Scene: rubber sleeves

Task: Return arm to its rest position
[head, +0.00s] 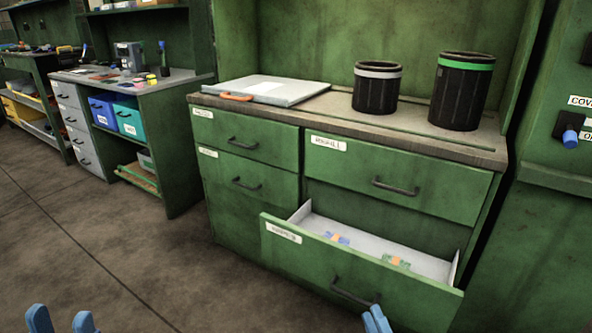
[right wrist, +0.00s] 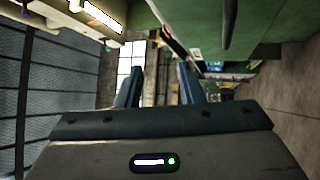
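My left gripper (head: 60,320) shows at the bottom left of the head view, its two blue fingers apart with nothing between them. My right gripper (head: 376,320) shows at the bottom edge, in front of the open lower drawer (head: 300,245), and its fingers overlap from this angle. In the right wrist view my right gripper (right wrist: 158,75) has its two fingers apart and nothing between them. I cannot tell from the head view whether it touches the drawer's handle (head: 354,293).
The drawer holds a blue-and-orange piece (head: 337,238) and a green-and-orange piece (head: 396,261). On the green cabinet's top (head: 320,112) stand a grey-banded bin (head: 376,90), a green-banded bin (head: 461,95) and a flat white case (head: 262,90). Floor (head: 120,235) at left is clear.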

